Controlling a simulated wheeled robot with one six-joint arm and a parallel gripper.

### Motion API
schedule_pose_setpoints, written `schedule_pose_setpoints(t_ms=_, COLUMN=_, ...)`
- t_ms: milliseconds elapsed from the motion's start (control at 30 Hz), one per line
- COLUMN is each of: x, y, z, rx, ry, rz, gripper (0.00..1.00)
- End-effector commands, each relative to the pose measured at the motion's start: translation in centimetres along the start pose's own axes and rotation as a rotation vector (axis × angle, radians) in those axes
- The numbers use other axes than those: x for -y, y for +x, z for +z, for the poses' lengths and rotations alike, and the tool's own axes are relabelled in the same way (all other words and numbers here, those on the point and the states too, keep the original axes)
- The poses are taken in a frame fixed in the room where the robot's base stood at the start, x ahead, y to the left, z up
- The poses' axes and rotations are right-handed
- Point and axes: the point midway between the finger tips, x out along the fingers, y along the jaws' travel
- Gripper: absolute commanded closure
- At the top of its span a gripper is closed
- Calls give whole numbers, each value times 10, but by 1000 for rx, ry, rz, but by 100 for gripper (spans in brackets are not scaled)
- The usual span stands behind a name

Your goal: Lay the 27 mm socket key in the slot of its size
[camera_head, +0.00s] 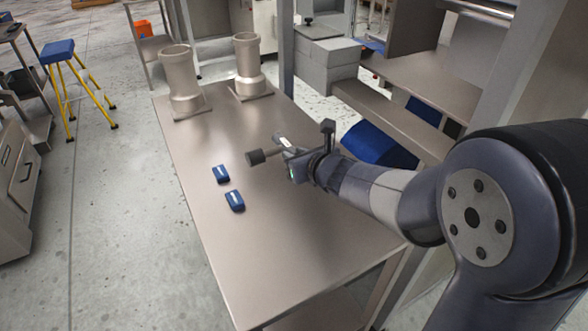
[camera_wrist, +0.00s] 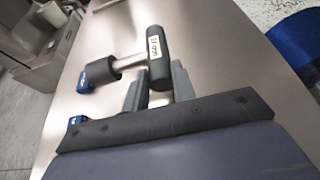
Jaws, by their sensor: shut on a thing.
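My gripper (camera_head: 290,160) is shut on a T-shaped socket key (camera_head: 257,157) and holds it over the table. In the wrist view, the key (camera_wrist: 129,57) has a dark thick handle bar with a pale label, a metal shank and a dark round socket end pointing left. My fingers (camera_wrist: 158,86) meet at the handle; the label is too blurred to read surely. Two blue blocks with pale labels, the upper (camera_head: 221,174) and the lower (camera_head: 235,201), sit on the table left of my gripper. Their labels are unreadable, and I cannot make out a slot in either.
The metal table (camera_head: 290,255) is bare at its front. Two grey flanged pipe pieces (camera_head: 182,85) (camera_head: 248,68) stand at its far end. A shelf unit (camera_head: 385,120) with a blue object (camera_head: 378,145) stands close on the right. A blue-topped yellow stool (camera_head: 58,52) is at the far left.

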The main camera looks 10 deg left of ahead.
Motion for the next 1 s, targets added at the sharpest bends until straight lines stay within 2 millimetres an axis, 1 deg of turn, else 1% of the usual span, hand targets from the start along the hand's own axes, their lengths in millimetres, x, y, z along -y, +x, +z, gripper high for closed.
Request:
schedule_pose_setpoints(t_ms=33, x=0, y=4, z=-11, rx=-2, ry=2, rz=0, gripper=100)
schedule_pose_setpoints(t_ms=100, x=0, y=8, z=-21, rx=-2, ry=2, rz=1, gripper=100)
schedule_pose_setpoints(t_ms=200, x=0, y=12, z=-29, rx=-1, ry=2, rz=0, gripper=100)
schedule_pose_setpoints(t_ms=467, x=0, y=12, z=-29, rx=1, ry=0, rz=0, gripper=100)
schedule_pose_setpoints(t_ms=633, x=0, y=13, z=-33, rx=1, ry=0, rz=0, gripper=100)
schedule_pose_setpoints(t_ms=667, x=0, y=13, z=-32, rx=-1, ry=0, rz=-1, gripper=73)
schedule_pose_setpoints(t_ms=900, x=0, y=13, z=-32, rx=-1, ry=0, rz=0, gripper=53)
schedule_pose_setpoints(t_ms=1000, x=0, y=13, z=-32, rx=-1, ry=0, rz=0, gripper=53)
